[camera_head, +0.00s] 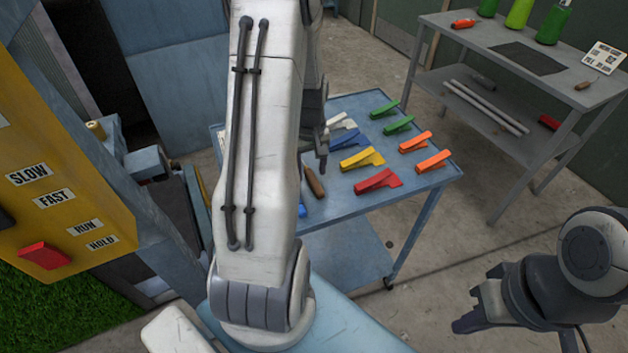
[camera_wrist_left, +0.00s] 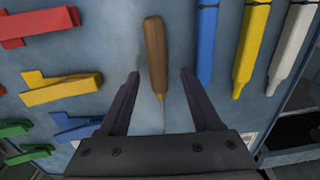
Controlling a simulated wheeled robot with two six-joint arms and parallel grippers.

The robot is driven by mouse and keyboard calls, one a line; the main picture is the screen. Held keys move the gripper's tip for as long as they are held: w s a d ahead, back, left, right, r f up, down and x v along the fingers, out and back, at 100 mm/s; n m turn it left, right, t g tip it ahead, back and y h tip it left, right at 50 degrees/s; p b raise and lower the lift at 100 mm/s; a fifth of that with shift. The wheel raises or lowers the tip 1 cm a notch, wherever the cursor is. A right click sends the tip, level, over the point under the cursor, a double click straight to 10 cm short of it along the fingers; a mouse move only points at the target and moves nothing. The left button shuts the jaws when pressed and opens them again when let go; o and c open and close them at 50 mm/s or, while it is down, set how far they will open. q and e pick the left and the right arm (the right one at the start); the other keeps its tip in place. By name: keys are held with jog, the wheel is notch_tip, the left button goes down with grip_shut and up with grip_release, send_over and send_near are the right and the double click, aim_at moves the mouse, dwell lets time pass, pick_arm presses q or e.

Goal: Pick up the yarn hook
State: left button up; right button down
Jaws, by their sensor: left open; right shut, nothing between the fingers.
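The yarn hook, with a brown wooden handle (camera_wrist_left: 155,55) and a thin metal shaft, lies on the blue cart top. In the head view its handle (camera_head: 314,182) shows partly, beside my left arm. My left gripper (camera_wrist_left: 160,74) is open above the hook, with one finger on each side of it and the fingers apart from the handle. In the head view the left gripper (camera_head: 322,160) is partly hidden by its own arm. My right gripper (camera_head: 468,320) is shut and empty at the lower right, away from the cart.
The cart (camera_head: 425,190) also holds red (camera_head: 377,181), yellow (camera_head: 362,159), blue, green and orange clips. Blue, yellow and white markers (camera_wrist_left: 292,45) lie right of the hook in the wrist view. A grey bench (camera_head: 500,57) with bottles stands behind; a yellow control panel (camera_head: 70,210) is left.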

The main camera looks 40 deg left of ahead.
pick_arm(q)
jog(key=shift+f, duration=0.7)
grip_shut()
jog(key=shift+r, duration=0.15)
